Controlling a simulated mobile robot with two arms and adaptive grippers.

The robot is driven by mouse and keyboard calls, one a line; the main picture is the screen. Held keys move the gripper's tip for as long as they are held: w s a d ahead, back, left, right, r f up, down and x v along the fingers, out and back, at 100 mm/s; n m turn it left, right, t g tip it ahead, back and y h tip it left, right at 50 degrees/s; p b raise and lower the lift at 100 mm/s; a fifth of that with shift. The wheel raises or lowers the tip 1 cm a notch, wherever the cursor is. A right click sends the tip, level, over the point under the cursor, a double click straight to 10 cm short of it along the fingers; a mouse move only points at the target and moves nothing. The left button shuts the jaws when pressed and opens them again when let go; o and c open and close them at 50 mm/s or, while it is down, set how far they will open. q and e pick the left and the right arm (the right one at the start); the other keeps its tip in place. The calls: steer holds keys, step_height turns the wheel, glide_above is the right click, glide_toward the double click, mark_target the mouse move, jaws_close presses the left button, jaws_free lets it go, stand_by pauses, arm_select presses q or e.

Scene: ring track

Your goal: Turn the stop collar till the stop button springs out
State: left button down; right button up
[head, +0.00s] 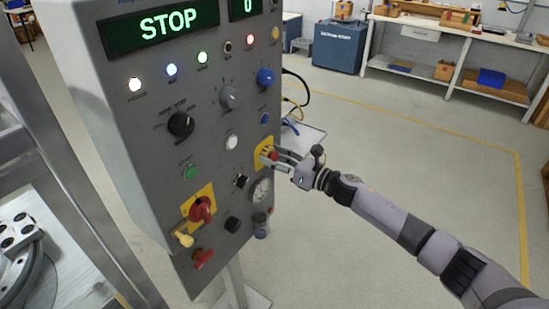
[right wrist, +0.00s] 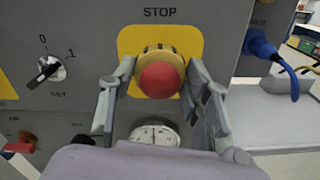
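The stop button (right wrist: 160,80) is a round red cap in the right wrist view, inside a brass-coloured stop collar (right wrist: 148,56) on a yellow plate (right wrist: 126,42) marked STOP. In the head view the button (head: 273,156) shows small on the panel's right side, partly covered by my right gripper (head: 279,157). In the right wrist view this gripper (right wrist: 161,72) has one finger left and one right of the collar, with narrow gaps seeming to show. I cannot tell whether either finger touches it. My left gripper is not in view.
The grey control panel (head: 150,95) has a lit STOP display (head: 166,22) and several knobs and lamps. A gauge (right wrist: 153,134) sits below the button. A blue plug (right wrist: 262,46) with its cable is to the right.

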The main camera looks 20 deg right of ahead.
steer(key=c, duration=0.6)
steer(key=m, duration=0.4)
steer(key=shift+m, duration=0.3)
steer(key=shift+m+p, duration=0.65)
steer(key=shift+m, duration=1.35)
steer(key=o, duration=1.2)
